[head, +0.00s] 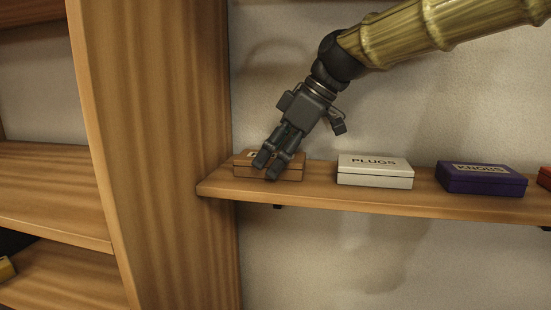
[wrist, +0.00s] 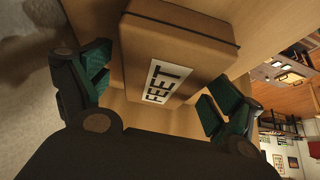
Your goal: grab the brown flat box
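The brown flat box (head: 245,171) lies at the left end of the wall shelf, partly hidden behind my gripper (head: 268,166) in the head view. In the wrist view the box (wrist: 178,42) has a white label reading FEET. There my gripper (wrist: 155,88) is open, with one green-padded finger on the left side of the box and the other on the right. Gaps show between the pads and the box, and I see no clear contact.
A white box (head: 375,172) labelled PLUGS and a purple box (head: 482,179) labelled KNOBS stand to the right on the shelf (head: 322,193). A red box (head: 545,178) is cut off at the right edge. A wooden upright panel (head: 150,140) stands close on the left.

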